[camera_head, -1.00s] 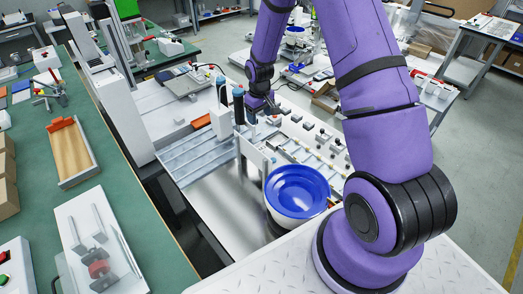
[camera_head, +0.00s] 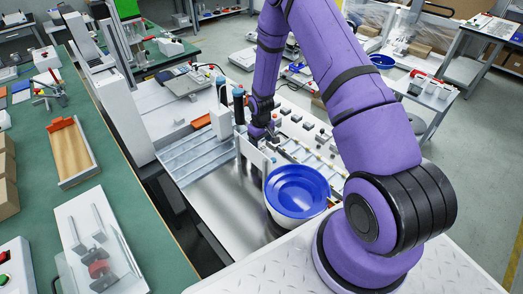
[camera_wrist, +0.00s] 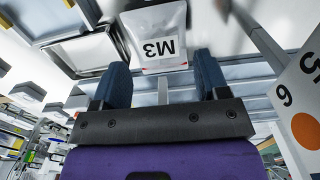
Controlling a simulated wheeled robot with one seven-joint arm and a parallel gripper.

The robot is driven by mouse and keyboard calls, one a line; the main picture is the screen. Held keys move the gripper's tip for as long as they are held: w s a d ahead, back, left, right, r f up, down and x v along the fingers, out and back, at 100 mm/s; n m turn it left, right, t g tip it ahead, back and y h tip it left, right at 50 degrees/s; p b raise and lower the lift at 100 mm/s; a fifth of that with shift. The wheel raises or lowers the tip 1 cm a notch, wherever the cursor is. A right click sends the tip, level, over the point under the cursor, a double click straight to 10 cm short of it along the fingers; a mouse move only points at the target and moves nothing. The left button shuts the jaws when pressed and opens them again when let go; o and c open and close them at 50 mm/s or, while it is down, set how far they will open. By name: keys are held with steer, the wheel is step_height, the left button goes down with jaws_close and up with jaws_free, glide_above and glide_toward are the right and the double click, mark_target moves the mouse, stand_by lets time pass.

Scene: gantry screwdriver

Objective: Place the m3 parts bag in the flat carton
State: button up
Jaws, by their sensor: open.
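The M3 parts bag (camera_wrist: 158,48) is a pale pouch with a dark "M3" label, upside down in the wrist view. It lies ahead of my gripper (camera_wrist: 162,75), whose two dark blue fingers stand apart on either side of the bag's lower end. The gripper is open; I cannot tell whether the fingers touch the bag. In the head view my gripper (camera_head: 262,132) is low over the far part of the machine bed, and the bag cannot be made out there. I cannot identify the flat carton for certain in either view.
A shallow grey-rimmed tray (camera_wrist: 110,45) lies left of the bag in the wrist view. A numbered white card (camera_wrist: 300,100) with an orange dot stands close on the right.

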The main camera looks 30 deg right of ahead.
mark_target(262, 148)
steer(key=shift+f, duration=1.7)
steer(key=c, duration=0.7)
steer(key=shift+o, duration=0.2)
steer(key=shift+r, duration=0.1)
